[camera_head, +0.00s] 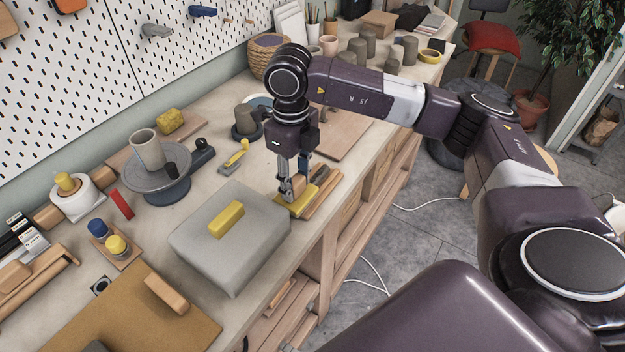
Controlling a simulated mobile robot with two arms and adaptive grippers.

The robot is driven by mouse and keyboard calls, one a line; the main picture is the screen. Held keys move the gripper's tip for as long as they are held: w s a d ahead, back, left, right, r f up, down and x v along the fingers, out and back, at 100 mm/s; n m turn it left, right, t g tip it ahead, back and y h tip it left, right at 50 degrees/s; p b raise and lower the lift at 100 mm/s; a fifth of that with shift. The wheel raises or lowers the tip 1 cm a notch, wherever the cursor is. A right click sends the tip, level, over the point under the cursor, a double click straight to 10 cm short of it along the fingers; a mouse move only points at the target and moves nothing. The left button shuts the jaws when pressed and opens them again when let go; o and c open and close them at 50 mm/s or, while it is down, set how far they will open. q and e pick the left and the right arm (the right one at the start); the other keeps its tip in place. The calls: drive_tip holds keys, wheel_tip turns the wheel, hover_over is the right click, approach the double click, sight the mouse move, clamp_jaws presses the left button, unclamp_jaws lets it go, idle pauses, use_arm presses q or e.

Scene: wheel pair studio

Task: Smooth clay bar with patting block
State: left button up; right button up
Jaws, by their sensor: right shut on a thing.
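My right gripper (287,193) points down near the table's front edge, shut on a small wooden block (298,183) that looks like the patting block. The fingers hide part of it. The block is at a yellow piece (302,203); I cannot tell whether they touch. Another wooden block (166,294) lies on a brown board (140,320) at the lower left. A grey piece (97,347), perhaps the clay bar, is cut off by the bottom edge. My left gripper is not in view.
A large grey slab (250,246) with a yellow bar (226,219) on top stands left of my right gripper. Wooden sticks (323,190) lie beside the yellow piece. A turntable (164,186) with a cup (147,148) stands further left. Grey pots (367,45) stand at the back.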

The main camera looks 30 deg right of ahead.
drive_tip(key=shift+w+d+f+b, duration=0.1)
drive_tip(key=shift+w+d+b, duration=0.2)
drive_tip(key=shift+d, duration=0.45)
drive_tip(key=shift+w+d+b, duration=0.2)
drive_tip(key=shift+w+d, duration=0.1)
drive_tip(key=shift+d, duration=0.4)
drive_tip(key=shift+w+d, duration=0.25)
drive_tip(key=shift+d, duration=0.4)
drive_tip(key=shift+w+d+b, duration=0.2)
drive_tip(key=shift+w+d, duration=0.05)
drive_tip(key=shift+d, duration=0.35)
drive_tip(key=shift+w+d+b, duration=0.15)
drive_tip(key=shift+w+d, duration=0.1)
drive_tip(key=shift+d, duration=0.35)
drive_tip(key=shift+w+d, duration=0.2)
drive_tip(key=shift+d, duration=0.25)
drive_tip(key=shift+w+d, duration=0.2)
drive_tip(key=shift+d, duration=0.25)
drive_tip(key=shift+w+d, duration=0.3)
drive_tip(key=shift+d, duration=0.4)
drive_tip(key=shift+w+d, duration=0.25)
drive_tip(key=shift+d, duration=0.4)
drive_tip(key=shift+w+d, duration=0.3)
drive_tip(key=shift+d, duration=0.4)
